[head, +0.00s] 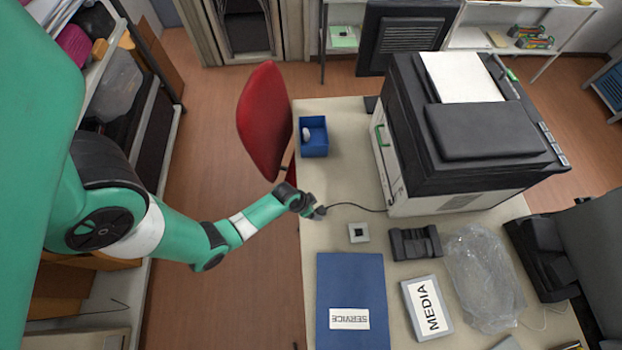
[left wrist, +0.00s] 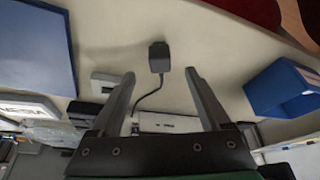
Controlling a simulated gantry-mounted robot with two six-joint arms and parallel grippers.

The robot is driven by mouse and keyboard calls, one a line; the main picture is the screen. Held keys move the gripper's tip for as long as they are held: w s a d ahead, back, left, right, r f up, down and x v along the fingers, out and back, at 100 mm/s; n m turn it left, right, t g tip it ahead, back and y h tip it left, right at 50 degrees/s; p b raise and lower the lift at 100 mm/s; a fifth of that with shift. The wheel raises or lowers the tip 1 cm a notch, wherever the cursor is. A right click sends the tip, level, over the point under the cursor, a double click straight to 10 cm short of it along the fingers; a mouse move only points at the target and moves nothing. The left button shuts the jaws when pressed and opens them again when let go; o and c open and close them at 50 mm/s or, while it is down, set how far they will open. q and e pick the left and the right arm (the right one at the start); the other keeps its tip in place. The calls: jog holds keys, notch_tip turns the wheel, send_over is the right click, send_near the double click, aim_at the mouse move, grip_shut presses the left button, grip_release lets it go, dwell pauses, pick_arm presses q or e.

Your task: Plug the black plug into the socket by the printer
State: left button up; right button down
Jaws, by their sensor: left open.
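The black plug (left wrist: 159,55) lies on the table near its left edge, with its black cable (head: 352,205) running right to the printer (head: 455,130). In the head view the plug (head: 321,211) is at the tip of my left gripper (head: 311,209), partly hidden by it. In the left wrist view my left gripper (left wrist: 159,76) is open, and the plug sits just beyond the fingertips, roughly centred between them, not gripped. The small pale socket block (head: 358,232) with a dark centre lies right of the plug, in front of the printer. My right gripper is not in view.
A blue bin (head: 314,137) with a white item stands behind the gripper. A blue SERVICE folder (head: 351,285), a black cartridge-like part (head: 415,243), a MEDIA box (head: 427,307) and a clear plastic bag (head: 483,275) lie nearer. A red chair (head: 265,120) stands beside the table.

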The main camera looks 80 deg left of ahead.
aim_at(319, 211)
pick_arm(q)
jog(key=b+x, duration=0.5)
jog(key=x, duration=0.2)
jog(key=shift+f, duration=0.15)
jog(key=shift+w+a+f+b, duration=0.1)
jog(key=shift+w+f+b, duration=0.2)
jog(key=shift+f+b, duration=0.15)
jog(key=shift+r, duration=0.1)
grip_shut()
jog(key=c, duration=0.8)
grip_release()
grip_shut()
jog(key=shift+r, duration=0.15)
